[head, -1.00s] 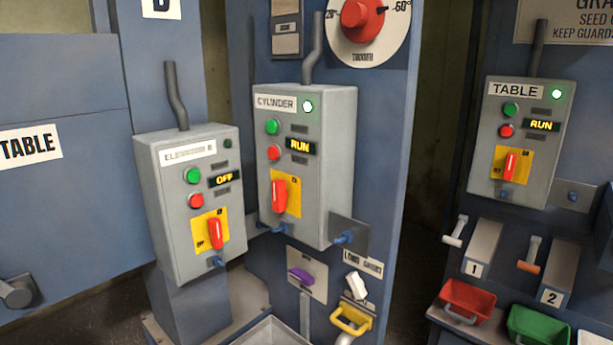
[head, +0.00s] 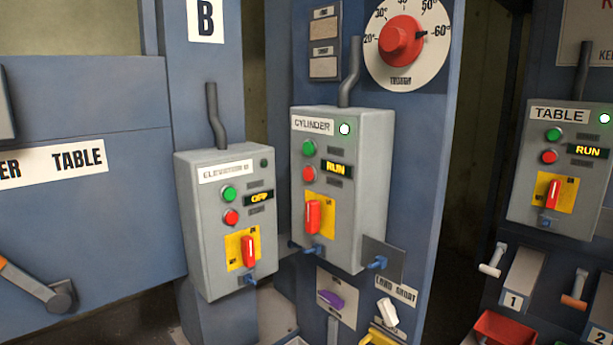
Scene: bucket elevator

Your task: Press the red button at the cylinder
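The grey CYLINDER control box (head: 345,220) is mounted on a blue post in the middle of the head view. Its red button (head: 308,174) sits below a green button (head: 308,148) and left of a small display (head: 337,170) that reads RUN. The box's indicator lamp (head: 344,129) is lit pale green. A red rotary switch (head: 313,217) on a yellow plate is below the buttons. Neither of my grippers shows in the head view.
The ELEVATOR box (head: 215,255), its display reading OFF, stands close at the left. The TABLE box (head: 530,205), reading RUN, is at the right. A red dial (head: 402,40) is above. A purple handle (head: 330,299) and a white lever (head: 387,312) are below.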

